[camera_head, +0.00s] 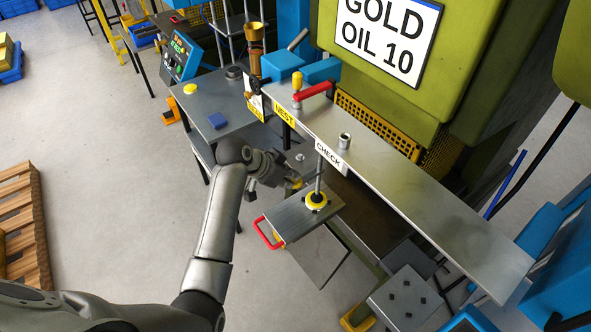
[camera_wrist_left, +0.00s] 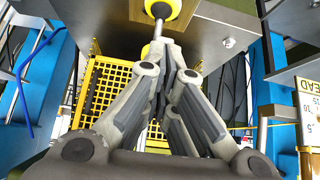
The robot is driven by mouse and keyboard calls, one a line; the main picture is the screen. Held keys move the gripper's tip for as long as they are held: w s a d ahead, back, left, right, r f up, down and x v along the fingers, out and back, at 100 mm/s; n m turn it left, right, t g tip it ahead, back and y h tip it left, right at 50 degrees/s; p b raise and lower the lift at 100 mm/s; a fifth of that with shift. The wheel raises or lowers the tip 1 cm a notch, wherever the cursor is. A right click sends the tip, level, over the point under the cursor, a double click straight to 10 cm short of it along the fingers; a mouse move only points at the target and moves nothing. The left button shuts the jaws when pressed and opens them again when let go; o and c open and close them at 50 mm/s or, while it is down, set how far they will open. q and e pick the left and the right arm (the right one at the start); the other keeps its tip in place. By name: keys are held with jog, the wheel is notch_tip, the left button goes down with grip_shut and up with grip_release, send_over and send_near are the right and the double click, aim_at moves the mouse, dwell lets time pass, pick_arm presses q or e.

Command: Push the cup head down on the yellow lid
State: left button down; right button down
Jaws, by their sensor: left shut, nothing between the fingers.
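The yellow lid (camera_head: 316,202) sits on a metal plate with a red handle, below the CHECK bar. A thin vertical rod (camera_head: 318,176) stands over its middle, and a small head at the rod's foot appears at the lid; whether they touch is unclear. My left gripper (camera_head: 296,184) is shut and empty, just left of the rod and lid. In the left wrist view, my left gripper's fingers (camera_wrist_left: 166,46) are closed together, with a yellow disc with a dark centre (camera_wrist_left: 160,8) and a metal rod (camera_wrist_left: 147,44) beyond them.
The long metal bar (camera_head: 420,200) with NEST and CHECK labels runs beside the lid, carrying a red lever (camera_head: 314,91) and a small metal cup (camera_head: 344,140). The red handle (camera_head: 268,233) sticks out from the plate.

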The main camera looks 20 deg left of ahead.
pick_arm(q)
jog(key=f, duration=0.1)
jog(key=s+f, duration=0.1)
jog(key=shift+f+b, duration=0.3)
jog(key=shift+b, duration=0.1)
jog(key=shift+s, duration=0.1)
jog(key=a+p+v, duration=0.1)
jog(key=p+v, duration=0.2)
jog(key=v, duration=1.1)
jog(key=shift+s+a+f, duration=0.2)
jog(key=shift+s+f, duration=0.1)
dwell(0.4)
